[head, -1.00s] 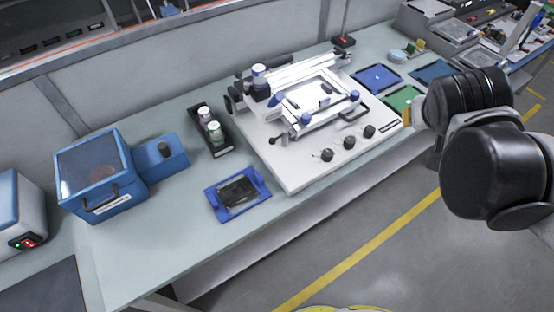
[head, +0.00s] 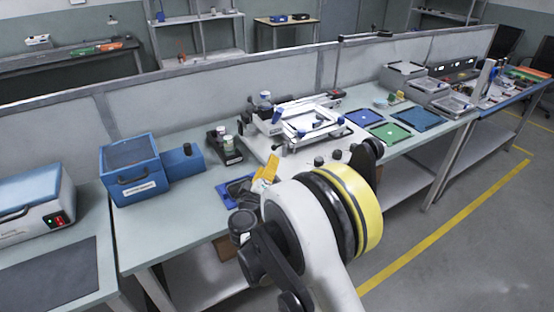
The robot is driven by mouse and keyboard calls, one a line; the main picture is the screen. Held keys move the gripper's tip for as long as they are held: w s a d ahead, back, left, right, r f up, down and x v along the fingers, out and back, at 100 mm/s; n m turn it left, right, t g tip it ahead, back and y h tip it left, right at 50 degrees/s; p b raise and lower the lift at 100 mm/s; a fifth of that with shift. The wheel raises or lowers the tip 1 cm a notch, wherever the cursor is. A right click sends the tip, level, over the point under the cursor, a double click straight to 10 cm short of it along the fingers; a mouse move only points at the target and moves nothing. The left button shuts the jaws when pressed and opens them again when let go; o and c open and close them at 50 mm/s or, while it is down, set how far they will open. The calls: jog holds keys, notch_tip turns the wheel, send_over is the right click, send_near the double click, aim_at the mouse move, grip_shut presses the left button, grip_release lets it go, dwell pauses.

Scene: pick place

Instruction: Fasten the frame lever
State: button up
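The white fixture (head: 262,150) stands on the bench and carries a pale rectangular frame (head: 312,122) with blue-tipped clamp parts. One blue-tipped part (head: 277,115) shows at the frame's left side. Which part is the frame lever, and whether it is fastened, I cannot tell at this size. My arm is in front of the fixture and hides its near edge and some of its front knobs. A yellow-orange tip of my gripper (head: 265,172) shows left of the arm, in front of the fixture and apart from the frame in the picture. Its fingers are mostly hidden.
A blue box (head: 133,184) and a black holder with jars (head: 226,150) stand left of the fixture. A blue tray (head: 235,188) lies partly behind my arm. Blue (head: 363,117) and green (head: 390,132) mats lie to the right. A low partition (head: 200,104) runs behind the bench.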

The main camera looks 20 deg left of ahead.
aim_at(273, 149)
jog(key=shift+a+f, duration=0.2)
jog(key=shift+f, duration=0.05)
jog(key=w+b, duration=0.1)
jog(key=w, duration=0.2)
jog(key=w+b, duration=0.1)
jog(key=w, duration=0.2)
jog(key=w+a+b, duration=0.1)
jog(key=w, duration=0.2)
jog(key=shift+w+a+f, duration=0.1)
jog(key=shift+w, duration=0.7)
grip_shut()
